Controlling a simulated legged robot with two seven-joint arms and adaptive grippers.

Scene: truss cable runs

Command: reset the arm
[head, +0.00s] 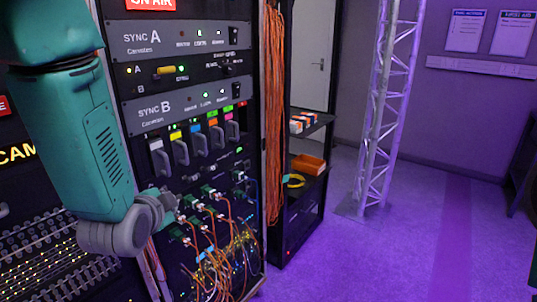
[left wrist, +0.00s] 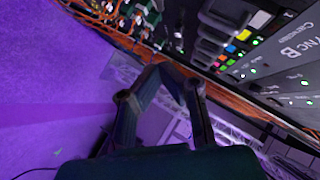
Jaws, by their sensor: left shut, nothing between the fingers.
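My left arm comes in from the left in the head view, a teal link hanging down to a grey wrist joint in front of the rack (head: 178,92). In the left wrist view my left gripper (left wrist: 163,68) has its dark fingers drawn together at the tips, with nothing between them. The rack front and orange cables (left wrist: 110,22) show beyond the fingers; I cannot tell the exact gap. In the head view the gripper is mostly hidden by the wrist. My right gripper is not in view.
Orange cables (head: 273,110) hang down the rack's right side, and more plug into its lower panel. A metal truss (head: 386,110) stands right. Purple floor (head: 410,255) is open there.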

